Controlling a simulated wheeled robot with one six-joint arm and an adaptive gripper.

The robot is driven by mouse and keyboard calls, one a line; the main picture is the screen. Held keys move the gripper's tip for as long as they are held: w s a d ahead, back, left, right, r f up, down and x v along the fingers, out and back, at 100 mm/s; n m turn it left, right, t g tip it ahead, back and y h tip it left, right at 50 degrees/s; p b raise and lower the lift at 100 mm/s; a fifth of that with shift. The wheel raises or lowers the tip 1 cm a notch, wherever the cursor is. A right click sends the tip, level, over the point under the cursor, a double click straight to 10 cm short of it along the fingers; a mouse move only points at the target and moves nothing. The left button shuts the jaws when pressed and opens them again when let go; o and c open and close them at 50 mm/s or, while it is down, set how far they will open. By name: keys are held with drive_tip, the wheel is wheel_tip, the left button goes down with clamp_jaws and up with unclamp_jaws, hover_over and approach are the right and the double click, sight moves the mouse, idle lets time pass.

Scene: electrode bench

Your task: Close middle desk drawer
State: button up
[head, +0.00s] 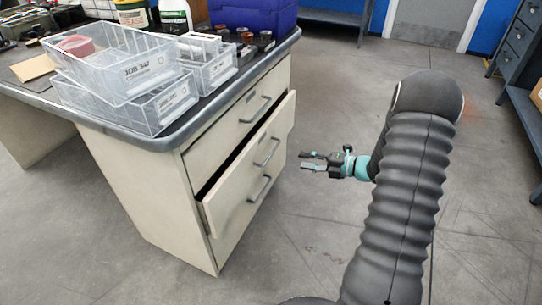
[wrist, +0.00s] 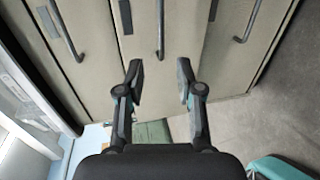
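The desk's middle drawer (head: 247,165) is pulled out a little, with a dark gap along its upper edge. Its front, with a bar handle (head: 267,152), faces my gripper. My gripper (head: 313,161) is to the right of the drawer front, apart from it, with its fingers spread and nothing between them. In the wrist view the gripper (wrist: 160,82) is also open, and the middle drawer's handle (wrist: 160,28) lies ahead between the fingers. How far the fingertips are from the drawer front is hard to judge.
The top drawer (head: 238,118) looks shut, and a bottom drawer handle (head: 260,188) shows below. Clear plastic bins (head: 120,70) and a blue case (head: 250,15) stand on the desk. A shelf unit (head: 515,50) stands far right.

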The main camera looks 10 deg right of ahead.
sight(270, 156)
drive_tip(key=x, duration=1.3)
drive_tip(key=shift+w+a+f, duration=0.15)
drive_tip(key=shift+w+a, duration=0.05)
drive_tip(key=shift+a, duration=0.05)
clamp_jaws()
